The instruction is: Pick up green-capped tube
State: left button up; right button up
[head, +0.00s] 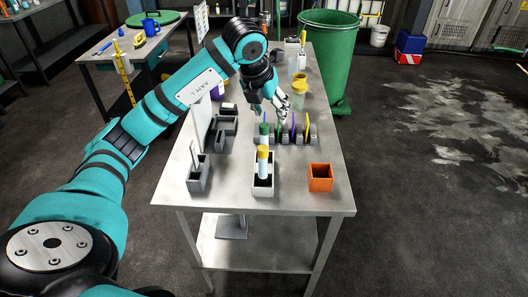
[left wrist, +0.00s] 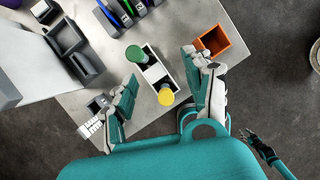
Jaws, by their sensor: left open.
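The green-capped tube (head: 264,130) stands upright just behind the yellow-capped tube (head: 263,156) in the head view. In the left wrist view I look down on its green cap (left wrist: 135,53), at the upper end of a small white rack (left wrist: 151,75). The yellow cap (left wrist: 166,97) is near the rack's lower end. My left gripper (left wrist: 160,68) is open and empty, its fingers spread on either side of the rack in that view. In the head view it hangs behind the tubes. A dark gripper that seems my right one (left wrist: 262,146) shows small at lower right; its jaw state is unclear.
An orange box (head: 320,177) stands right of the rack. A dark holder with coloured upright pieces (head: 297,138) is behind it. Grey bins (head: 198,178) and a pale panel stand to the left. The table front (head: 300,198) is clear.

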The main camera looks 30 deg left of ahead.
aim_at(263, 126)
pick_arm(q)
jog(key=shift+n+y, duration=0.5)
jog(key=shift+y, duration=0.1)
jog(key=w+a+f+p, duration=0.1)
jog(key=f, duration=0.2)
jog(key=w+a+f+p, duration=0.1)
jog(key=a+f, duration=0.1)
jog(key=f, duration=0.1)
jog(key=w+a+f+p, duration=0.1)
jog(key=f, duration=0.3)
jog(key=shift+w+a, duration=0.15)
jog(key=shift+w, duration=0.25)
jog(key=p+x, duration=0.2)
jog(key=x, duration=0.2)
jog(key=shift+f, duration=0.4)
jog(key=shift+w+f, duration=0.15)
jog(key=shift+f, duration=0.15)
grip_shut()
jog(key=shift+r, duration=0.1)
